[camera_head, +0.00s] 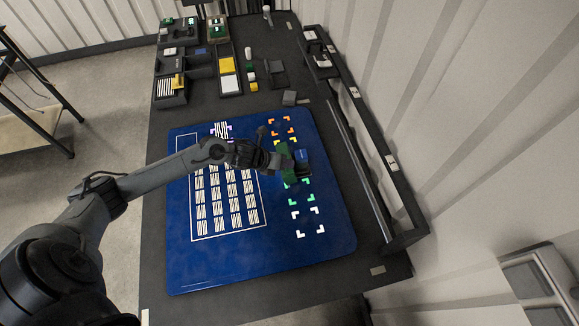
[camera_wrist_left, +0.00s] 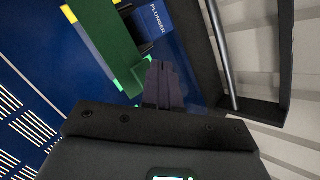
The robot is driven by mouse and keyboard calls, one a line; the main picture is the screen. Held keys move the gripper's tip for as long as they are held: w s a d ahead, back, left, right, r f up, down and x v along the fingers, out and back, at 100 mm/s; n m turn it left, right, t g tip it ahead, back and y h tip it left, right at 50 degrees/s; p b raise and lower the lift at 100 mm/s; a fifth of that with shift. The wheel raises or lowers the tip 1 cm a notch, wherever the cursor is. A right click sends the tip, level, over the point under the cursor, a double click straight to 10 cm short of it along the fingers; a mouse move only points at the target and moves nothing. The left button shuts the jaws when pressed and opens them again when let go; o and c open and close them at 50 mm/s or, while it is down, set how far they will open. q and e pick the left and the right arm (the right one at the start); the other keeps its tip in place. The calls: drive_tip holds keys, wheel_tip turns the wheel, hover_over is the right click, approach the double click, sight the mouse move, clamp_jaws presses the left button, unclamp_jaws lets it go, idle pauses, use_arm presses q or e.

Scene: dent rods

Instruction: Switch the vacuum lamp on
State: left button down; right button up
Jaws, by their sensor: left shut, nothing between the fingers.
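I cannot pick out the vacuum lamp or its switch with certainty in either view. My left gripper (camera_head: 280,162) is over the right part of the blue mat, beside a green block (camera_head: 289,171) and a blue-topped box (camera_head: 303,155). In the left wrist view, the shut fingers (camera_wrist_left: 163,85) are empty, near the end of the green block (camera_wrist_left: 105,45). Whether they touch it I cannot tell. My right gripper is in neither view.
The blue mat (camera_head: 220,265) carries striped white marks and coloured corner brackets (camera_head: 308,222). Several small devices and trays (camera_head: 172,90) fill the table's far left. A dark rail frame (camera_head: 385,165) runs along the right edge. The mat's front is clear.

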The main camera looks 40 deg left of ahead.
sight(287, 169)
use_arm(q)
drive_tip(key=shift+r, duration=0.45)
drive_tip(key=shift+r, duration=0.1)
wheel_tip(287, 169, up, 6)
drive_tip(key=p, duration=0.4)
drive_tip(key=shift+p, duration=0.4)
